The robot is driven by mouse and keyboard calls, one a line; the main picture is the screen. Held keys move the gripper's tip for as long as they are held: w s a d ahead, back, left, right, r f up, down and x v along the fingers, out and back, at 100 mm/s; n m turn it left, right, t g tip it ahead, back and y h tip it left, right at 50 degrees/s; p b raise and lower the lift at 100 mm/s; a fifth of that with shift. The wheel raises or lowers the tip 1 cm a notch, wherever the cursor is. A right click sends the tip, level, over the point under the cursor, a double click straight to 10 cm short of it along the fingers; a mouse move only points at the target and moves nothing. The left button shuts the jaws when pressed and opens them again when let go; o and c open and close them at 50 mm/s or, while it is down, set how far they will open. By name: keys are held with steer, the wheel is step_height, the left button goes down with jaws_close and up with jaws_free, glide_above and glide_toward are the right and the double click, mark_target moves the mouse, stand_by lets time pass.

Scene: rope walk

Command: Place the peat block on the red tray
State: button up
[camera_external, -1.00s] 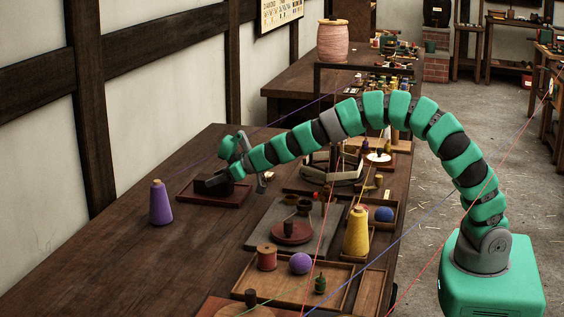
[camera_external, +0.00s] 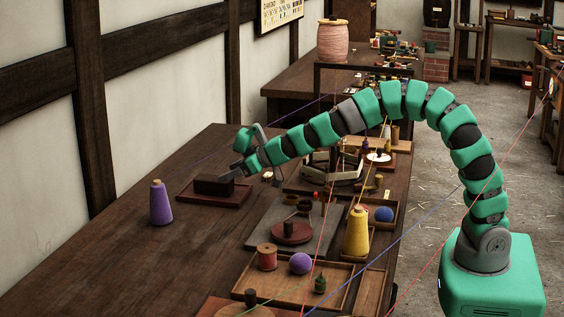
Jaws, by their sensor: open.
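The peat block (camera_external: 213,185) is a dark brown block. It lies on the red tray (camera_external: 232,198), a flat dark reddish tray on the left part of the table. My gripper (camera_external: 239,168) is open just right of the block's right end and slightly above the tray. A grey finger is close to the block; I cannot tell whether it touches it. The block's far side is partly hard to make out.
A purple cone of thread (camera_external: 160,204) stands left of the tray. A grey board (camera_external: 262,237) with small dark pots, a yellow cone (camera_external: 357,232) and a wooden tray (camera_external: 243,283) with a red spool lie nearer. The table's left front (camera_external: 110,270) is clear.

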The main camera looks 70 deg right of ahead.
steer(key=p+v, duration=0.1)
steer(key=v, duration=0.5)
steer(key=shift+s+r, duration=0.2)
steer(key=shift+s, duration=0.1)
steer(key=s+a+r+n+t+y, duration=0.1)
steer(key=s+a+r+t+y, duration=0.1)
steer(key=r, duration=1.1)
steer(key=s+a+r+n+t+y, duration=0.1)
steer(key=s+r, duration=0.2)
steer(key=r, duration=1.1)
steer(key=s+a+r+m+h, duration=0.1)
steer(key=s+r+m+h, duration=0.1)
steer(key=s+r, duration=1.5)
steer(key=shift+s+h, duration=0.5)
steer(key=shift+s, duration=0.5)
